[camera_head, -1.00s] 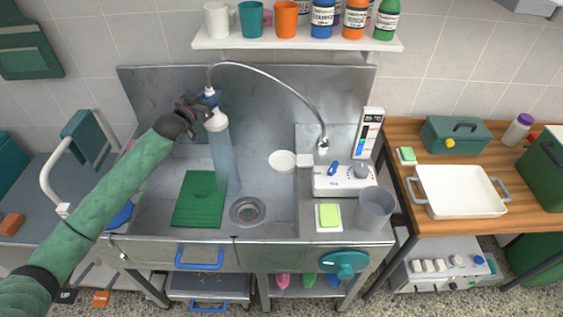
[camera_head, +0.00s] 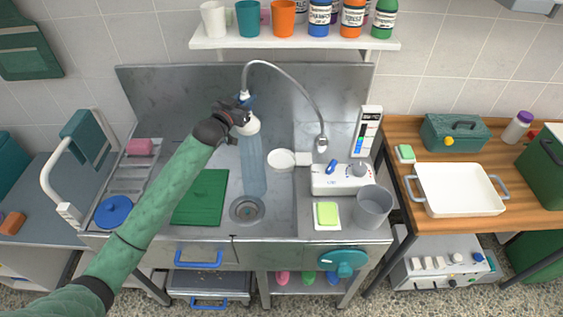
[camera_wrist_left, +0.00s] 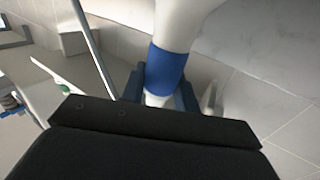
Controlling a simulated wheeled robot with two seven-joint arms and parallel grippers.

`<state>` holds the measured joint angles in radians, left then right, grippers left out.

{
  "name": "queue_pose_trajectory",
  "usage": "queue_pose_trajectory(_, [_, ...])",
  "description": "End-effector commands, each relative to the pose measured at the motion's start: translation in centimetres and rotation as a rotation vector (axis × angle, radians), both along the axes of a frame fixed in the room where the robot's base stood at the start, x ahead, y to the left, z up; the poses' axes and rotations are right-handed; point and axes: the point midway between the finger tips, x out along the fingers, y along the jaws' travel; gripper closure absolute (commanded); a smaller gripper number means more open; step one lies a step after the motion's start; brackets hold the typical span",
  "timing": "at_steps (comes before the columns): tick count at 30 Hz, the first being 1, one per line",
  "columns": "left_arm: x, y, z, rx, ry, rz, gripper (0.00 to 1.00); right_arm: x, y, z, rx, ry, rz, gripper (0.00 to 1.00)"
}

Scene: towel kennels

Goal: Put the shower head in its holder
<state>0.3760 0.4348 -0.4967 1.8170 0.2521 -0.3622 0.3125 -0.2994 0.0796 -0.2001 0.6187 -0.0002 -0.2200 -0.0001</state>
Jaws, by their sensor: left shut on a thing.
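The white shower head (camera_head: 248,125) is held above the sink, with its face pointing down. A pale blue see-through column of water (camera_head: 252,165) runs from it toward the drain. My left gripper (camera_head: 241,112) is shut on its handle. In the left wrist view the blue collar of the shower head (camera_wrist_left: 167,68) sits between the fingers. Its grey hose (camera_head: 290,76) arches to a fitting beside the sink. A white round piece (camera_head: 281,160) next to a small white block (camera_head: 303,159) looks like the holder. It is empty, right of and lower than the shower head in the picture.
A green board (camera_head: 201,196) lies in the sink (camera_head: 165,218). Right of the basin stand a white control box (camera_head: 341,179), a sponge (camera_head: 327,214) and a grey cup (camera_head: 374,207). A shelf (camera_head: 296,43) with cups and bottles hangs above.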

Motion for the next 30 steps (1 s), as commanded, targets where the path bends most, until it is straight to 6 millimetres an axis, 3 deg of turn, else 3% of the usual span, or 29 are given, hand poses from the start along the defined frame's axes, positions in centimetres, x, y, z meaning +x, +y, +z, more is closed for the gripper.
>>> queue_pose_trajectory(11, [-0.1,-0.8,0.3,-0.002,0.000,-0.001,1.00,0.0,0.0,0.3,0.000,-0.001,0.000,0.64])
queue_pose_trajectory(30, [-1.3,-8.8,0.3,-0.004,0.000,-0.001,1.00,0.0,0.2,1.0,0.002,-0.001,-0.001,0.64])
